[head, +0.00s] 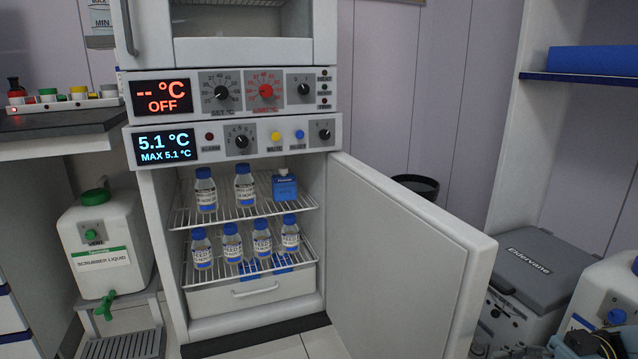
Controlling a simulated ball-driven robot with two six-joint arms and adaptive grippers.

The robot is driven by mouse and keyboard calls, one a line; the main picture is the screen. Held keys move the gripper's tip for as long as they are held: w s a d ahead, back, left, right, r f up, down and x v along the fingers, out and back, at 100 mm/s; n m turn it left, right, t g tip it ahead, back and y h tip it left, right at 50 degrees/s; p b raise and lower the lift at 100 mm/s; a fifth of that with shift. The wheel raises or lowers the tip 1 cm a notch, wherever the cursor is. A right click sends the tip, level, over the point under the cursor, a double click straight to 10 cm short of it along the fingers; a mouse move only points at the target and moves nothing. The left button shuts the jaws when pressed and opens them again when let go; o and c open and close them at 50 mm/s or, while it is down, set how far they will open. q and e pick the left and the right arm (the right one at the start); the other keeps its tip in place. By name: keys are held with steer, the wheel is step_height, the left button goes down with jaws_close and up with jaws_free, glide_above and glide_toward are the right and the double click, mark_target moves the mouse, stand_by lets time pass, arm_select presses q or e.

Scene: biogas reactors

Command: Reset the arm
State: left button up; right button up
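My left arm and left gripper are not in view. Dark and grey-blue mechanical parts (590,345) show at the bottom right edge, cut off by the frame. They look like part of my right arm, and no fingertips can be made out clearly. The fridge door (400,265) stands wide open to the right. Inside, the upper rack holds two blue-capped bottles (205,190) and a blue container (285,187). The lower rack holds several blue-capped bottles (232,243), all upright.
The lower display (166,145) reads 5.1 °C; the upper one (163,96) reads OFF. A scrubber liquid canister (105,245) with a green tap stands left. A grey lidded box (545,265) and white canister (610,290) stand right of the door. A dark bin (415,185) is behind it.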

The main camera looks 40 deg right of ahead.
steer(key=w+a+f+m+t+h, duration=0.25)
steer(key=a+f+m+h, duration=0.35)
steer(key=f, duration=0.3)
steer(key=w+a+f+m+t+h, duration=0.1)
steer(key=w+a+f+m+h, duration=0.2)
steer(key=a+f+m+h, duration=0.45)
steer(key=s+f+n+g+h, duration=0.2)
steer(key=s+f+g+h, duration=0.2)
steer(key=s+f+g, duration=0.4)
arm_select(q)
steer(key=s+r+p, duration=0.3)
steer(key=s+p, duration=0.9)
steer(key=p, duration=0.2)
arm_select(e)
steer(key=s+r+g, duration=0.1)
steer(key=s+g, duration=0.3)
steer(key=s, duration=1.5)
steer(key=shift+a+r, duration=0.2)
steer(key=shift+a, duration=0.2)
